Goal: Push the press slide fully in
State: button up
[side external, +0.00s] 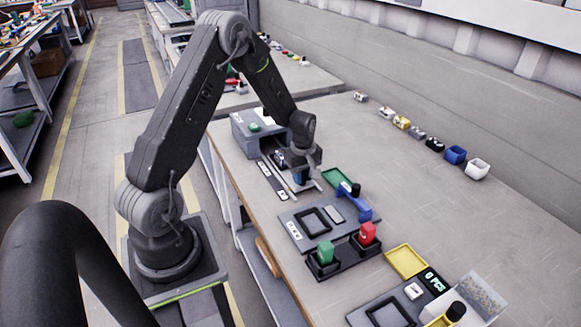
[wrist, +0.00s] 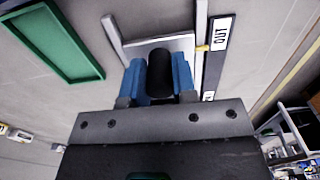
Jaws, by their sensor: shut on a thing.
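My gripper (side external: 302,181) points down over the press slide in the side view. In the wrist view its two blue fingers (wrist: 160,80) are shut on the slide's black handle (wrist: 160,62), one on each side. The slide's pale plate (wrist: 178,43) lies beyond the handle, between two rails. A strip marked OUT (wrist: 219,36) runs beside the right rail. My gripper hides most of the slide there.
A green tray (side external: 337,177) lies close to the right of my gripper; it also shows in the wrist view (wrist: 58,38). A grey fixture plate (side external: 297,232) with a blue lever (side external: 357,204) is nearer the camera. The table's right half is mostly clear.

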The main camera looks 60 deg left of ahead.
aim_at(279, 129)
jog(key=shift+a, duration=7.95)
jog(key=o, duration=1)
jog(key=shift+r, duration=3.5)
